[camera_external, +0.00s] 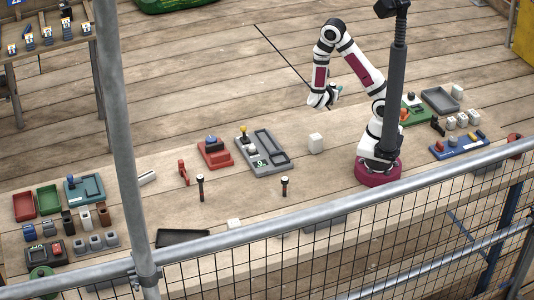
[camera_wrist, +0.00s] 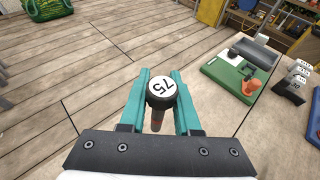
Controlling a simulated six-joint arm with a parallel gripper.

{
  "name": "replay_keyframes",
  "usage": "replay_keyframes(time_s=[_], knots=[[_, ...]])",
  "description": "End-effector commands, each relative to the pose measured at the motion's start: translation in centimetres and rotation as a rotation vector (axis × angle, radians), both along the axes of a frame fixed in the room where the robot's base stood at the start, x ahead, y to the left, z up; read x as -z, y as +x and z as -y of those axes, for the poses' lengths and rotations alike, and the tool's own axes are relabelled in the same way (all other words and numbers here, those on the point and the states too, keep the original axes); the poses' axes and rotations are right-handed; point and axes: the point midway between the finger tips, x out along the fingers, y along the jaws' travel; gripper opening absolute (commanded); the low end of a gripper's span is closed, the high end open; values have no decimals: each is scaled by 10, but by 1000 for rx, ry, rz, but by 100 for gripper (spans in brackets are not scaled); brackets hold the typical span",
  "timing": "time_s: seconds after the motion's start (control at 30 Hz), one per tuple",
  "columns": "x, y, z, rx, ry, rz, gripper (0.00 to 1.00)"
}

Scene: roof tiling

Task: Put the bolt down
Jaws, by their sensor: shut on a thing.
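My gripper (camera_wrist: 161,92) is shut on a bolt (camera_wrist: 161,88) in the wrist view. The bolt has a dark round head with a white disc marked 75, and its shank shows reddish brown below. The teal fingers stand on both sides of it. In the external view my gripper (camera_external: 330,97) is raised near the far edge of the table; the bolt in it is too small to make out there. Two dark upright bolt-like pieces stand on the table, one left (camera_external: 200,188) and one right (camera_external: 284,187).
A green board (camera_wrist: 228,78) with an orange piece (camera_wrist: 250,87) lies at the right. Bins crowd the left end. A railing crosses the front.

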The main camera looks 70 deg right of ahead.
Motion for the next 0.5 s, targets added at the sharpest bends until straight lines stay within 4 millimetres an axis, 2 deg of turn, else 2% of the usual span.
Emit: replay_keyframes(time_s=[0.13, 0.27, 0.37, 0.47, 0.5], knots=[[-2, 0, 0, -14, 0, 1, 0], [-2, 24, -16, -121, 3, 2, 0], [-1, 55, -43, -272, 5, 4, 0], [-1, 88, -80, -451, 7, 4, 0], [-1, 100, -98, -529, 8, 5, 0]])
